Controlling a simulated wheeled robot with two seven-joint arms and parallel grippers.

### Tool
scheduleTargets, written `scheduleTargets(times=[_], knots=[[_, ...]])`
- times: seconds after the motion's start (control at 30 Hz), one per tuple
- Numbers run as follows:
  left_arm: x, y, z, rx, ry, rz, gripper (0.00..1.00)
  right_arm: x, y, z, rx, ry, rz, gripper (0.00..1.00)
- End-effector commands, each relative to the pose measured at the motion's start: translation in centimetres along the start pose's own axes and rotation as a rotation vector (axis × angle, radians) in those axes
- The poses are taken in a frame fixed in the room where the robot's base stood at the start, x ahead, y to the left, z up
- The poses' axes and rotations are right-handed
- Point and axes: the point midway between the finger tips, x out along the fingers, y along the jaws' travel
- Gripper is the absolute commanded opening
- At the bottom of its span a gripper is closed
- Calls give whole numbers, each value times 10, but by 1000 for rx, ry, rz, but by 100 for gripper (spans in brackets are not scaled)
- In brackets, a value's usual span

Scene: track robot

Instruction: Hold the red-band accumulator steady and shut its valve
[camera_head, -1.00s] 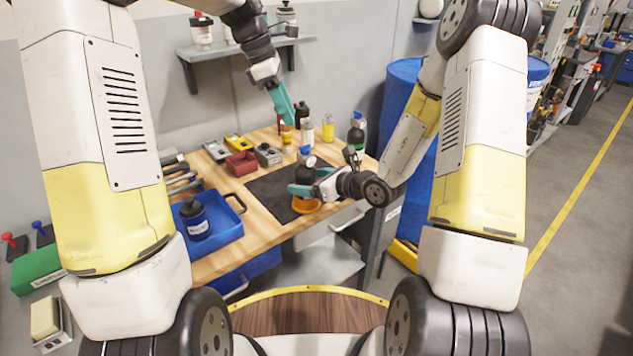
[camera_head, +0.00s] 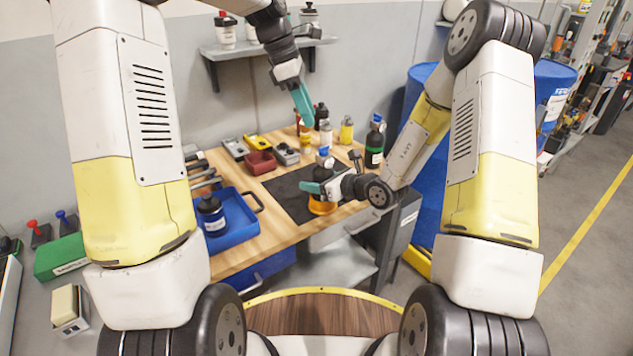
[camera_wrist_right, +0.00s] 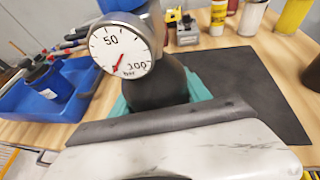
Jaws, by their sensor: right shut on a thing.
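A dark accumulator (camera_head: 323,172) with a blue valve on top (camera_head: 326,153) stands upright in an orange ring (camera_head: 321,207) on the black mat. My right gripper (camera_head: 315,187) is shut around its body. The right wrist view shows teal fingers on both sides of the dark body (camera_wrist_right: 158,88) and a white gauge (camera_wrist_right: 122,50) with its red needle pointing down-left. Its band is not visible, so I cannot tell its colour. My left gripper (camera_head: 303,106) hangs above the back of the bench, apart from the accumulator, pointing down; its finger gap is not clear.
A blue tray (camera_head: 240,236) holding another dark bottle (camera_head: 211,212) sits at the bench's left. Small bottles, a yellow one (camera_head: 346,130) and a red bin (camera_head: 260,163) line the back. The mat (camera_head: 288,193) is otherwise clear.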

Motion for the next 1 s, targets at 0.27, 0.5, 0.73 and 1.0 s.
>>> scheduleTargets(times=[0.27, 0.5, 0.73, 1.0], knots=[[0, 0, 0, 0, 0, 0, 36, 0, 0, 0, 0, 0, 0, 34], [0, 0, 0, 0, 0, 0, 40, 0, 0, 0, 0, 0, 0, 0], [0, 0, 4, 141, 17, -7, 43, 0, 0, 0, 0, 0, -1, 0], [-1, 0, 14, 747, 88, -54, 43, 0, 0, 0, 0, 0, -1, 0]])
